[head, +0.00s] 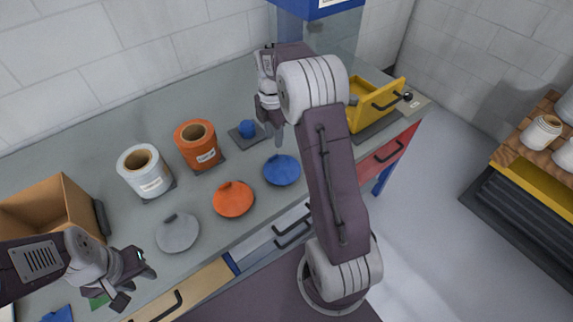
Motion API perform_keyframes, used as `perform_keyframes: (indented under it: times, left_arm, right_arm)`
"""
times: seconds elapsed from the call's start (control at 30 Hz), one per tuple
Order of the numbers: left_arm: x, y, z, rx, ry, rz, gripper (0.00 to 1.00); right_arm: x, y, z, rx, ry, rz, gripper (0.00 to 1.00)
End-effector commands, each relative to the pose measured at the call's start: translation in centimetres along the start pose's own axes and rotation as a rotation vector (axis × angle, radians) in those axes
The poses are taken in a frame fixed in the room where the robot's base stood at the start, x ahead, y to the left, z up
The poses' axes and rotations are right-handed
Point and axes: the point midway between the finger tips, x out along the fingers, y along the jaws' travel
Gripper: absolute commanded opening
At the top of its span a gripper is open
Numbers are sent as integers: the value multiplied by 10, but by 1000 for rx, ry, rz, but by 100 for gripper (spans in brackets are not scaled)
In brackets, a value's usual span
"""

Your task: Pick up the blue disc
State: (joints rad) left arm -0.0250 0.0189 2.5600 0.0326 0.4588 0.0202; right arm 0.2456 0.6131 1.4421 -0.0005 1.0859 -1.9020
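The blue disc (282,170) lies flat on the grey worktop, at the right end of a row with an orange disc (233,199) and a grey disc (178,233). My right gripper (270,131) points down just behind and slightly left of the blue disc, apart from it. Its fingers look parted with nothing between them, though my arm covers part of the view. My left gripper (137,286) is low at the left, near the front edge of the worktop, with its fingers apart and empty.
A white roller (145,178) and an orange roller (203,154) stand behind the discs. A small blue knob (248,129) sits on a dark base near my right gripper. A cardboard box (62,190) is at left, a yellow bin (374,113) at right.

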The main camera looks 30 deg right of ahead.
Motion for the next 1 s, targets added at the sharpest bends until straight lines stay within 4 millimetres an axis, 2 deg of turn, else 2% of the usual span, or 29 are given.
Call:
perform_keyframes:
  times: [0.13,0.33,0.57,0.8,1.0]
  left_arm:
    - [2,0,0,0,0,0,36]
    - [5,0,0,0,0,0,36]
    - [5,0,0,0,0,0,36]
    - [7,0,1,0,0,0,36]
    - [7,0,1,0,0,0,36]
  right_arm:
    - [4,-1,3,8,1,-1,33]
    - [34,-1,3,8,2,-3,33]
    - [46,0,3,8,1,-2,33]
    - [87,4,5,8,1,-3,33]
    - [93,5,5,7,0,0,33]
